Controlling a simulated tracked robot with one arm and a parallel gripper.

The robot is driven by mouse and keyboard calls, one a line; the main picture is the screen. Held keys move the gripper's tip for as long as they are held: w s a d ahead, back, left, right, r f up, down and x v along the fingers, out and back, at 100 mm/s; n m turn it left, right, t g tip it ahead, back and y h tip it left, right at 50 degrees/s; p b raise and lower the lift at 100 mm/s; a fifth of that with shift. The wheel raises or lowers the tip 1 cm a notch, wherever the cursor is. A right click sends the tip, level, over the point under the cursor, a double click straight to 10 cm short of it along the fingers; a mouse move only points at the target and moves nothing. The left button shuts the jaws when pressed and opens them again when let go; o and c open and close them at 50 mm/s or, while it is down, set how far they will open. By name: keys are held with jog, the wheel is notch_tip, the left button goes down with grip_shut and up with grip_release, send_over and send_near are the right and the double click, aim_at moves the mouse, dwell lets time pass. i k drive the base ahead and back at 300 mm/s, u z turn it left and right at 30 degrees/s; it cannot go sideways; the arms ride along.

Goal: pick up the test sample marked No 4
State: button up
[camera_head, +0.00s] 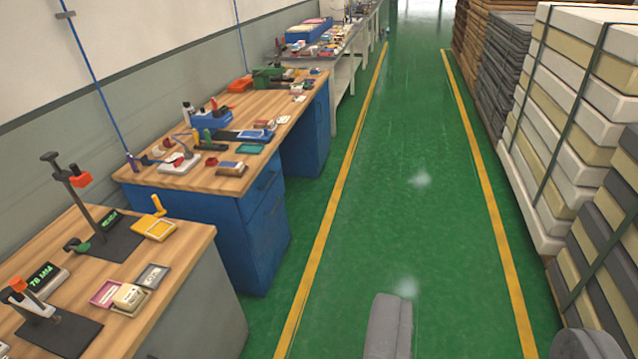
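Small sample blocks lie on the nearest wooden bench at lower left: a pink one (107,293), a cream one (130,297) and a grey one (152,276). Their markings are too small to read, so I cannot tell which sample, if any, is No 4. More small pieces lie on the second bench, including a brown-and-white block (231,168) and a teal one (250,149). My gripper is not in view.
Test stands with dark bases (105,240) and a yellow device (154,227) stand on the nearest bench (187,243). The second bench (140,181) has blue cabinets. A clear green aisle (410,190) runs between yellow lines. Stacked mattress slabs (560,130) line the right side.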

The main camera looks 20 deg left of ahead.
aim_at(129, 296)
jog(key=u, duration=0.55)
jog(key=i, duration=1.05)
jog(key=u, duration=0.75)
jog(key=k, duration=0.65)
jog(key=u, duration=0.15)
jog(key=i, duration=0.75)
jog(key=z, duration=0.1)
